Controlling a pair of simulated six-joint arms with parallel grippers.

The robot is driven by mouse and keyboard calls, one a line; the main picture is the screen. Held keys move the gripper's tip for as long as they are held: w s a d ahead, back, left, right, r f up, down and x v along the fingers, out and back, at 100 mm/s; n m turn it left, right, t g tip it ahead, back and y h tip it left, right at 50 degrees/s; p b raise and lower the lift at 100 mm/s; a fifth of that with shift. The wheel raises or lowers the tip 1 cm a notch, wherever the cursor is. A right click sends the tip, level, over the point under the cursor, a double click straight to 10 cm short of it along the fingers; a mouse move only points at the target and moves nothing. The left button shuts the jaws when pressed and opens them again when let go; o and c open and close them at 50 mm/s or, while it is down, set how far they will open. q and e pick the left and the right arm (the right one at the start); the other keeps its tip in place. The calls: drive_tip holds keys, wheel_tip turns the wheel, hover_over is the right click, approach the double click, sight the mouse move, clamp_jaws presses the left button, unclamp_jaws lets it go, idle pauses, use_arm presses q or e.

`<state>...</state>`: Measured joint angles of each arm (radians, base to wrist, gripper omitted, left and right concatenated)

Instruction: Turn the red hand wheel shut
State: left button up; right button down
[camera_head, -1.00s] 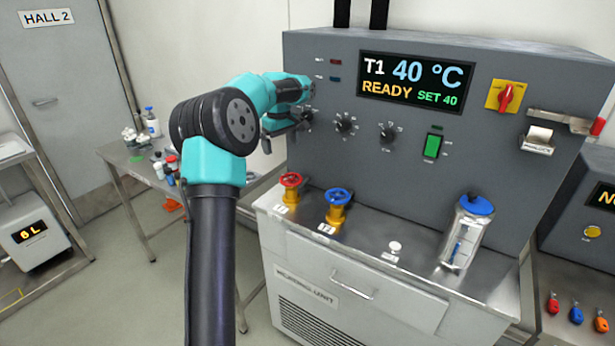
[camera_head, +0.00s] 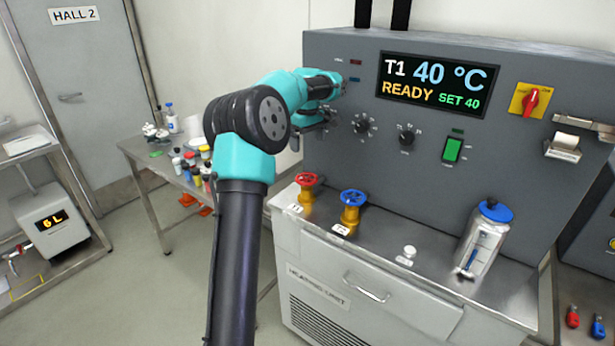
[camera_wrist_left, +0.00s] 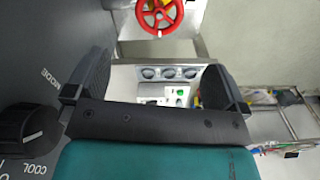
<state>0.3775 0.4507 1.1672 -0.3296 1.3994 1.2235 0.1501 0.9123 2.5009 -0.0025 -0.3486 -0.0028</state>
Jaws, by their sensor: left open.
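The red hand wheel (camera_head: 307,180) sits on a yellow valve body at the left end of the steel ledge under the grey panel. It also shows at the top of the left wrist view (camera_wrist_left: 160,14), partly cut off by the frame edge. My left gripper (camera_head: 318,120) is above the wheel, close to the panel's left side, apart from the wheel. In the left wrist view its two fingers (camera_wrist_left: 155,75) are spread with nothing between them. My right gripper is not in view.
A blue hand wheel (camera_head: 352,197) stands just right of the red one. A bottle with a blue lid (camera_head: 483,240) stands further right on the ledge. A black knob (camera_wrist_left: 28,130) is close beside my left gripper. A side table (camera_head: 145,148) with small containers is at the left.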

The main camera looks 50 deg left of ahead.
sight(307, 177)
use_arm(q)
wheel_tip(307, 177, down, 13)
drive_tip(key=shift+f, duration=0.2)
idle(0.3)
drive_tip(key=c, duration=0.7)
